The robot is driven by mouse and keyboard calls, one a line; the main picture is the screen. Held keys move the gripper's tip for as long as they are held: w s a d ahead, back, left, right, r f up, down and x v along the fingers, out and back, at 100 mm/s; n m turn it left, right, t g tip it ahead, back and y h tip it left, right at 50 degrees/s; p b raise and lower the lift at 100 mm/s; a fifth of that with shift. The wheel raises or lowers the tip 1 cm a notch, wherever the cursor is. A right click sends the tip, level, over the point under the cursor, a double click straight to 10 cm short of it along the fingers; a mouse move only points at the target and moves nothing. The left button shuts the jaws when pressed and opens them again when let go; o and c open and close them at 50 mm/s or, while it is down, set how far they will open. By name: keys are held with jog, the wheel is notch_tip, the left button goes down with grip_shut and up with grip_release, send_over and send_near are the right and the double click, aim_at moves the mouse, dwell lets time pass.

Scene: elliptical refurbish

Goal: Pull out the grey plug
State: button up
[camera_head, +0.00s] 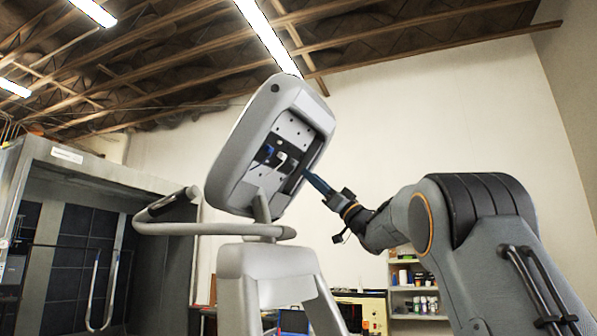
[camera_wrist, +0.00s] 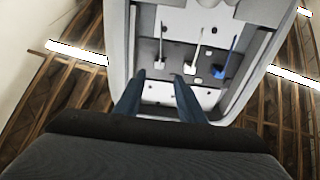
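The open back of a grey console (camera_head: 239,152) shows a recessed panel with plugs and cables. In the wrist view, a thin pale cable leads down to what seems to be the grey plug (camera_wrist: 158,57), just beyond the gap between my fingertips. A white plug (camera_wrist: 190,70) and a blue plug (camera_wrist: 217,71) sit to its right. My gripper (camera_wrist: 160,77) is open, with its two blue fingers apart and nothing visible between them. In the head view my gripper (camera_head: 309,177) is at the console's right edge, its tips partly hidden. I cannot tell the grey plug apart there.
The console's raised rim (camera_wrist: 259,62) surrounds the recess on both sides. A curved grey handrail (camera_head: 215,229) and a support column (camera_head: 266,275) stand below the console. Shelves (camera_head: 415,287) with small items are in the background. The space right of the console is clear except for my arm.

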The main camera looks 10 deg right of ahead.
aim_at(297, 162)
jog(key=shift+p+x, duration=2.1)
jog(key=shift+x, duration=1.85)
jog(key=shift+d, duration=0.1)
grip_shut()
